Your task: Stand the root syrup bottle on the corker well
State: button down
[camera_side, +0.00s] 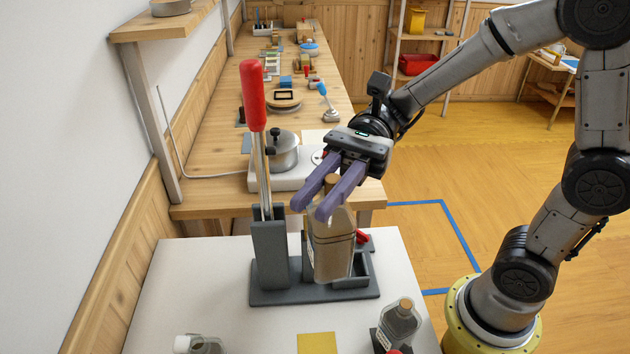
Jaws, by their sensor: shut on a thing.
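My gripper (311,208) has its purple fingers shut on the neck of a clear, flat-sided bottle with brown contents (331,250). I take this as the root syrup bottle; no name is readable on it. A cork shows between the fingers. The bottle hangs nearly upright, slightly tilted, in front of the dark grey corker (270,255). The corker has a flat base, an upright post and a lever with a red handle (252,95). The bottle hides much of the corker's middle, including the well. I cannot tell whether the bottle's bottom touches the base.
A corked bottle with grey contents (398,322) stands in a dark holder at the front right. A white-capped bottle (200,345) lies at the front left. A yellow square (317,343) lies between them. A pot (284,150) stands on the bench behind. The white table's left side is clear.

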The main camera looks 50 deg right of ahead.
jog(key=w+d+f+m+t, duration=0.1)
jog(key=w+d+f, duration=0.1)
jog(key=d+f, duration=0.3)
jog(key=w+d+f+t, duration=0.2)
jog(key=d+f, duration=0.3)
jog(key=d, duration=0.3)
jog(key=shift+w+d+f+m, duration=0.25)
jog(key=shift+w+d+m, duration=0.15)
jog(key=shift+w, duration=0.35)
jog(key=shift+g, duration=0.3)
notch_tip(320, 180, down, 9)
jog(key=shift+s+n+g, duration=0.1)
jog(key=shift+n+g, duration=0.2)
jog(key=shift+f, duration=0.6)
dwell(1.3)
jog(key=c, duration=0.7)
grip_release()
